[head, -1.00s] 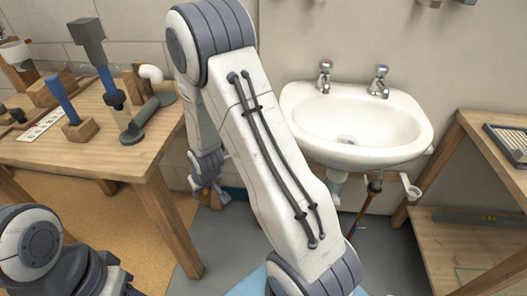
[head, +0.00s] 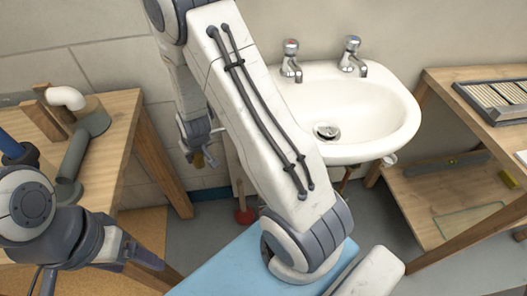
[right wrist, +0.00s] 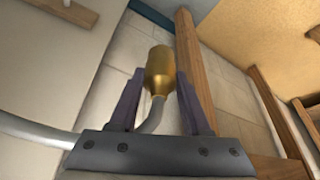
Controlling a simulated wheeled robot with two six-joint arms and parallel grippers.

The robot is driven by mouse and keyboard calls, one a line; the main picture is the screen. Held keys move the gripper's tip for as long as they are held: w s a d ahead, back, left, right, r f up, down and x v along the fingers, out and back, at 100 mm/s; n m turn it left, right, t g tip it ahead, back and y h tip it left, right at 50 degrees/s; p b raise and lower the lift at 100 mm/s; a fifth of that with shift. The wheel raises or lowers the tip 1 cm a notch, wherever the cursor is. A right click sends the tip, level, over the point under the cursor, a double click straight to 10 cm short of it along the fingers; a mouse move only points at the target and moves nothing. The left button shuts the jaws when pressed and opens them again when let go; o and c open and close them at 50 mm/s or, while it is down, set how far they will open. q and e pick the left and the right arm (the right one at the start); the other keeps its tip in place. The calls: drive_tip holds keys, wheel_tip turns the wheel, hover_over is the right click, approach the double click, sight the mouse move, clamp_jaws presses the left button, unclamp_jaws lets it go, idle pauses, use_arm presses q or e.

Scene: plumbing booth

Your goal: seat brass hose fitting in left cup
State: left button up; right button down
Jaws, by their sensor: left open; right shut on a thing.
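My right gripper shows in the head view (head: 197,152), left of the basin and beyond my own right arm. In the right wrist view, the gripper (right wrist: 160,84) is shut on the brass hose fitting (right wrist: 159,68). A grey hose (right wrist: 152,116) runs from the fitting down past the gripper base and off to the left. The fitting is a small brass spot in the head view (head: 198,160), clear of the basin. I cannot make out a left cup. My left gripper (head: 140,257) is open and empty at the lower left.
The white basin (head: 345,105) with two taps stands against the wall. A wooden bench (head: 118,112) with pipe parts is at the left, and a wooden shelf unit (head: 445,82) at the right. A red-based object (head: 243,216) stands on the floor beyond a blue surface (head: 215,268).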

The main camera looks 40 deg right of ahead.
drive_tip(key=s+d+f+m+g+h+p, duration=0.1)
drive_tip(key=d+m+g+h+p, duration=0.15)
drive_tip(key=d+m+p, duration=0.7)
drive_tip(key=s+d+f+m+g, duration=0.1)
drive_tip(key=s+d+f+m, duration=0.1)
drive_tip(key=s+m, duration=0.1)
drive_tip(key=s+d+f+m+g+h+p, duration=0.1)
drive_tip(key=s+d+f+m, duration=0.1)
drive_tip(key=s+f+m, duration=0.1)
drive_tip(key=s+d+f+m+g, duration=0.1)
drive_tip(key=s+d+f+m, duration=0.1)
drive_tip(key=s+f+m, duration=0.1)
drive_tip(key=shift+s+d+f+m, duration=0.2)
drive_tip(key=shift+s+f+m, duration=0.05)
drive_tip(key=shift+m, duration=0.6)
drive_tip(key=shift+f+b, duration=0.65)
drive_tip(key=shift+f, duration=0.6)
drive_tip(key=shift+c, duration=1.4)
unclamp_jaws()
